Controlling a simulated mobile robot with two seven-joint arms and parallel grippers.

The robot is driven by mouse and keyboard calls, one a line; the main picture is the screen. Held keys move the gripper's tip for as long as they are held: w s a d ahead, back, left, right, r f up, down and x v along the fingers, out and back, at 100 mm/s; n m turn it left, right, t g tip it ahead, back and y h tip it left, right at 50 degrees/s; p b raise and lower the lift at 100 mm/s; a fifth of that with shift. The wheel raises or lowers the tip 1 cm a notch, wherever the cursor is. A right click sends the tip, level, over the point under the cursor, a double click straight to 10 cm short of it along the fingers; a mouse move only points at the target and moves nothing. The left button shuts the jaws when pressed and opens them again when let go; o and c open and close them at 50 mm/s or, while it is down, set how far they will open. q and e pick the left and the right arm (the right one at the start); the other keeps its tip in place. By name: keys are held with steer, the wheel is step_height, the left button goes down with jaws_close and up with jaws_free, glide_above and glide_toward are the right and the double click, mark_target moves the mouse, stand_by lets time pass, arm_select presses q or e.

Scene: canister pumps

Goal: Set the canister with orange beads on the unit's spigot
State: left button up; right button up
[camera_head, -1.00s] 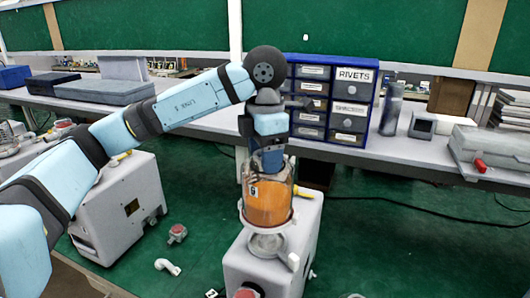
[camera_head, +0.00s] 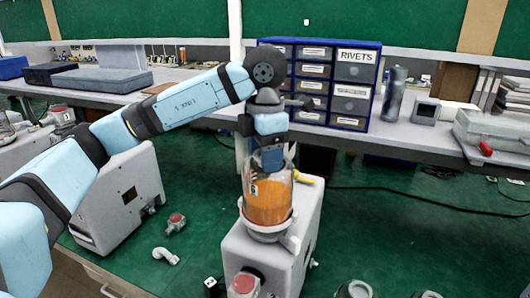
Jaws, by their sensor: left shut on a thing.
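The canister with orange beads (camera_head: 268,205) is a clear jar, upright, at the centre of the head view. It stands over the pale ring on top of the grey unit (camera_head: 245,262); the spigot is hidden beneath it, and I cannot tell whether it is fully seated. My left gripper (camera_head: 271,163) comes down from above and is shut on the canister at its top; the fingertips are partly hidden. The unit has a red knob (camera_head: 244,284) at its front and a yellow handle (camera_head: 305,178) behind. My right gripper is not in view.
Another grey unit (camera_head: 125,200) stands at the left. A white elbow pipe (camera_head: 165,256) and a red-capped fitting (camera_head: 175,222) lie on the green surface between the units. Behind is a bench with a blue drawer cabinet (camera_head: 312,90). Green surface to the right is mostly clear.

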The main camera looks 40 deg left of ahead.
arm_select(q)
steer(key=shift+b, duration=0.3)
stand_by(0.6)
steer(key=shift+f+b, duration=1.2)
steer(key=shift+f, duration=0.25)
stand_by(0.3)
steer(key=o, duration=1.4)
steer(key=shift+c, duration=0.2)
step_height(320, 180, up, 14)
steer(key=p, duration=0.1)
steer(key=shift+p, duration=0.4)
steer(key=shift+f, duration=0.15)
